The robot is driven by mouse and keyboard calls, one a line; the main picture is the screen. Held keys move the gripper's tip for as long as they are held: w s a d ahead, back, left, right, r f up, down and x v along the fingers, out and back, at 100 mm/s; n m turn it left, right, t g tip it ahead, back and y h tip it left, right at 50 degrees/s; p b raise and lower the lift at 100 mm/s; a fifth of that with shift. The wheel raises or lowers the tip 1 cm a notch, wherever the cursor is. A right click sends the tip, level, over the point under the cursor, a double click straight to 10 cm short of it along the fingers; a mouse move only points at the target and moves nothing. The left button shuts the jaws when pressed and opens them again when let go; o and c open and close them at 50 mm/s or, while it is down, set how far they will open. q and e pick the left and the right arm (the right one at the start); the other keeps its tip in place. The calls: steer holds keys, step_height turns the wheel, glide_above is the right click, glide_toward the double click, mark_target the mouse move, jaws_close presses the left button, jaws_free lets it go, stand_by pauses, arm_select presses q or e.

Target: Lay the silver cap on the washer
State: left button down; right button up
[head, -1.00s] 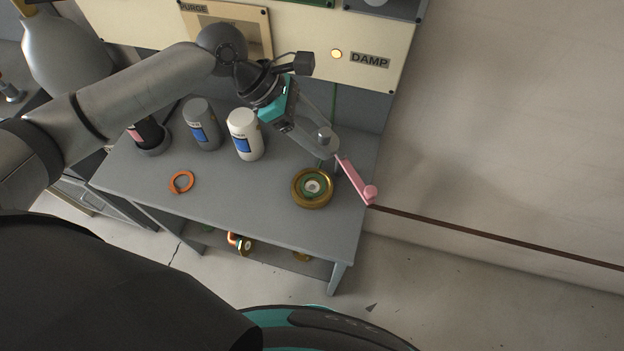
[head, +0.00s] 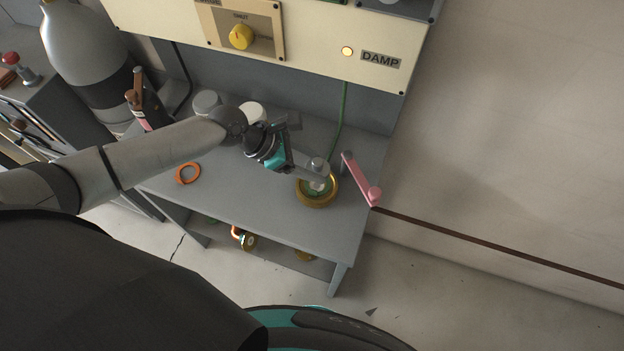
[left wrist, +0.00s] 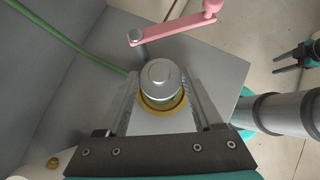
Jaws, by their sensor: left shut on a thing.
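The silver cap (head: 317,163) is a small round piece held between the fingers of my left gripper (head: 315,172). In the left wrist view the cap (left wrist: 160,74) sits between the two finger plates. The washer appears to be part of the round gold piece (head: 318,202) with a green and pale middle on the bench's right end. The cap is over that middle and hides much of it. In the left wrist view the gold rim (left wrist: 165,110) shows below the cap. I cannot tell whether they touch. My right gripper (left wrist: 277,61) shows at the wrist view's right edge, fingers apart and empty.
A pink lever (head: 360,180) stands close right of the gold piece. An orange ring (head: 188,173) lies on the grey bench (head: 240,200). A grey bottle (head: 207,102) and white bottle (head: 252,112) stand behind my arm. A green cable (head: 342,125) runs down the back.

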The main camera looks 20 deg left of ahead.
mark_target(311, 187)
arm_select(q)
step_height(311, 187, down, 6)
steer(key=shift+f+b, duration=0.25)
steer(key=shift+b, duration=0.75)
steer(key=shift+c, duration=0.3)
jaws_free()
steer(key=shift+s+a+f, duration=0.1)
steer(key=shift+s, duration=0.05)
steer(key=shift+s+a+r, duration=0.1)
steer(key=shift+a+r, duration=0.2)
steer(key=shift+r, duration=0.25)
steer(key=p+v, duration=0.2)
steer(key=v, duration=0.9)
steer(key=shift+d, duration=0.1)
